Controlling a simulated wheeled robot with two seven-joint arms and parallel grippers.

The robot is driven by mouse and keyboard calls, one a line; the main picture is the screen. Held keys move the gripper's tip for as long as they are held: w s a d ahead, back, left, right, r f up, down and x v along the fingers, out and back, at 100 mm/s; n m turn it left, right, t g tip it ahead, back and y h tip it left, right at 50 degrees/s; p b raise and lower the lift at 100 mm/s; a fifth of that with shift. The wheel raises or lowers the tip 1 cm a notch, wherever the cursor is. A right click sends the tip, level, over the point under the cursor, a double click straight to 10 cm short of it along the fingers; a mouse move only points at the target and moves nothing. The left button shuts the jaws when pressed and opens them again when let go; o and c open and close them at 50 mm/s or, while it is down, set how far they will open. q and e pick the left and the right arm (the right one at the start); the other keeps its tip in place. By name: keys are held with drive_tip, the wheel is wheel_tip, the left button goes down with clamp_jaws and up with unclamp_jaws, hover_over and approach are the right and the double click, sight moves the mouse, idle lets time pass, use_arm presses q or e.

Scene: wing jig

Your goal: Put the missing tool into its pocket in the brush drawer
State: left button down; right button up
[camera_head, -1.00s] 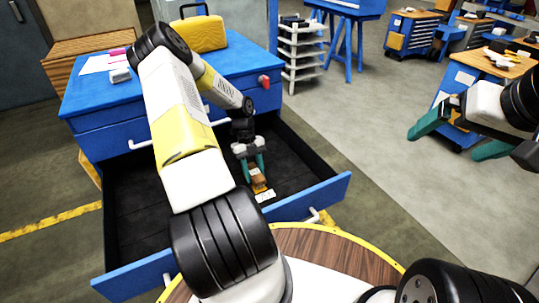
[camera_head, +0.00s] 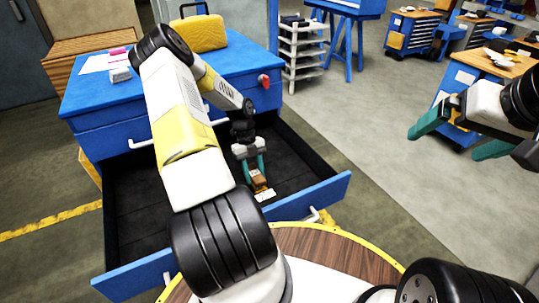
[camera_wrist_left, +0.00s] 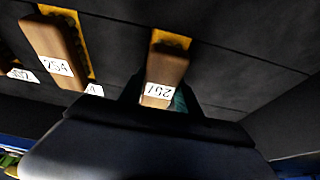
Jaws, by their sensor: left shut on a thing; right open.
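My left gripper (camera_head: 256,175) is low inside the open drawer (camera_head: 318,197), its teal fingers shut on a brown block-shaped tool (camera_head: 260,183). In the left wrist view the held tool (camera_wrist_left: 166,68) carries a white number label and lies over a yellow pocket (camera_wrist_left: 172,38). I cannot tell whether it is fully seated. A second brown tool (camera_wrist_left: 57,48), labelled 254, lies on another yellow strip to its left. In the head view a white label (camera_head: 265,196) shows just in front of the held tool. My right gripper (camera_head: 461,135) is open and empty, far from the drawer.
The blue cabinet (camera_head: 115,137) bears a yellow case (camera_head: 203,33), papers and a small block. Its drawer has raised walls around a dark floor. My left arm hides part of the drawer. A white shelf rack (camera_head: 302,55) stands behind. Open floor lies to the right.

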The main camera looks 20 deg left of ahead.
use_arm(q)
drive_tip(key=shift+f, duration=0.1)
drive_tip(key=c, duration=0.8)
unclamp_jaws()
drive_tip(key=shift+s, duration=0.1)
drive_tip(key=shift+o, duration=0.2)
drive_tip(key=v, duration=0.8)
drive_tip(key=s+d+r+n+t+y, duration=0.2)
drive_tip(key=d+r+n, duration=0.35)
drive_tip(key=r, duration=0.65)
drive_tip(key=s+d+r+n+t+y, duration=0.1)
drive_tip(key=s+d+r+n, duration=0.35)
drive_tip(key=r, duration=0.75)
drive_tip(key=s+d+r+n+t+h, duration=0.1)
drive_tip(key=s+d+r+n+t, duration=0.2)
drive_tip(key=s+d+r+n, duration=0.1)
drive_tip(key=s+d+r+n+t, duration=0.3)
drive_tip(key=s+d+r+n, duration=0.2)
drive_tip(key=s+n, duration=0.4)
drive_tip(key=shift+d+r+n+h, duration=0.15)
drive_tip(key=shift+r+n+h, duration=0.25)
drive_tip(key=shift+r+n, duration=0.65)
